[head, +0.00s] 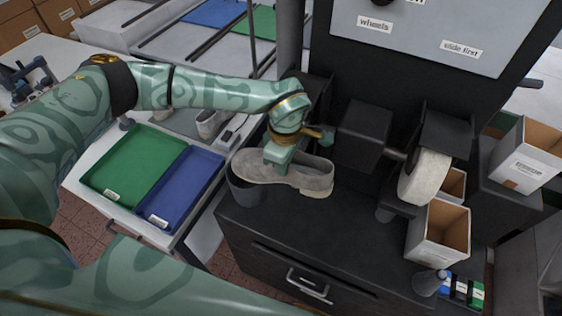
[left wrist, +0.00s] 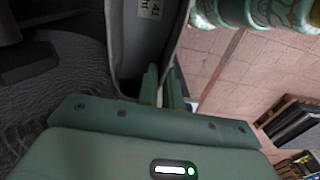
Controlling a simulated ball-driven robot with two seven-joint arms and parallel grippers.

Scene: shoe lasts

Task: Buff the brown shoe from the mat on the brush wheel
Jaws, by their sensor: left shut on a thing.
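A grey-brown shoe (head: 318,178) is in my left gripper (head: 281,160), held above the black bench top with its toe toward the right. The left gripper is shut on its upper edge. In the left wrist view the two fingers (left wrist: 164,88) are close together against a grey surface (left wrist: 145,45) bearing a small label, probably the shoe. A pale round wheel (head: 425,178) sits right of the black motor housing (head: 362,135), apart from the shoe. A black hood stands left of the motor; whatever is under it is hidden by my arm. My right gripper is not in view.
A dark bin (head: 243,190) stands below the shoe's left end. A green tray (head: 140,160) and blue tray (head: 180,190) lie on the left table, with another shoe (head: 207,123) behind.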

